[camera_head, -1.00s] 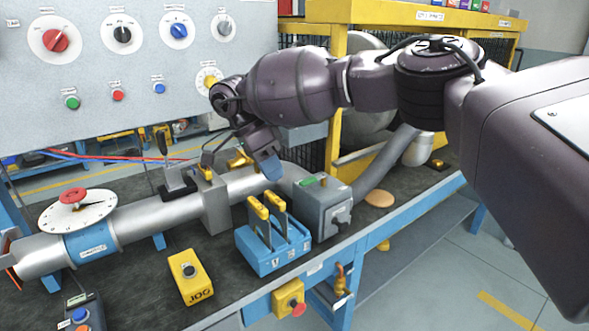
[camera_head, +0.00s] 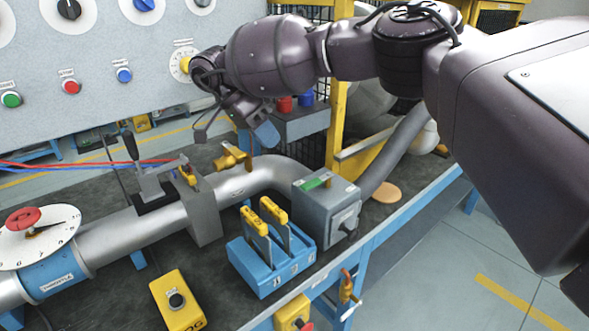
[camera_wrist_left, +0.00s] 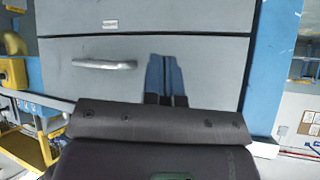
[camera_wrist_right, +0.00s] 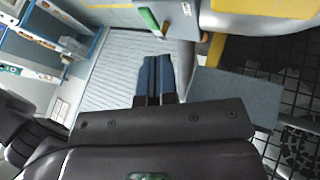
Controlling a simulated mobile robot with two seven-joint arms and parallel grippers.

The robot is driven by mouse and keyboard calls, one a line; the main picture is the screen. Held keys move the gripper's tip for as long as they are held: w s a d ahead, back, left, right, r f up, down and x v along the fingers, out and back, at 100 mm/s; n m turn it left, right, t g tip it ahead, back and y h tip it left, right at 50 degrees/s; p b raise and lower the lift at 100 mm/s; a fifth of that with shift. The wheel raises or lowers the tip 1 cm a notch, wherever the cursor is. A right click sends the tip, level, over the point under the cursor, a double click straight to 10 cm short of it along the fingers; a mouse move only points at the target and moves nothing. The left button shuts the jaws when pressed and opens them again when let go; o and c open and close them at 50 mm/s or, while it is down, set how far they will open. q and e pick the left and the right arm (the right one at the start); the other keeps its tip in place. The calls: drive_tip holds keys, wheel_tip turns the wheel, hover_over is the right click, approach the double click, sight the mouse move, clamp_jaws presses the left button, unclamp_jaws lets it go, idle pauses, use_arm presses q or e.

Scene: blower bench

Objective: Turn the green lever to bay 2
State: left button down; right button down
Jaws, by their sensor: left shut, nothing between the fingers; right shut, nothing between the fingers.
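The green lever (camera_head: 314,183) lies along the top of a grey box (camera_head: 328,212) at the end of the pipe, right of centre in the head view. It also shows at the top of the right wrist view (camera_wrist_right: 150,20). Bay markings are too small to read. My right gripper (camera_head: 264,133) is shut and empty, above and behind the pipe, up and left of the lever and clear of it. Its blue fingers also show in the right wrist view (camera_wrist_right: 154,78). My left gripper (camera_wrist_left: 165,78) is shut and empty in front of a grey drawer front; it is outside the head view.
A blue block with two yellow-topped levers (camera_head: 272,262) stands just left of the grey box. A yellow valve handle (camera_head: 232,158) and a black-knobbed lever (camera_head: 132,148) rise near the pipe (camera_head: 115,235). A yellow button box (camera_head: 178,302) sits in front. A control panel (camera_head: 95,60) stands behind.

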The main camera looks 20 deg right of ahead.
sight(312, 184)
drive_tip(key=shift+x, duration=5.1)
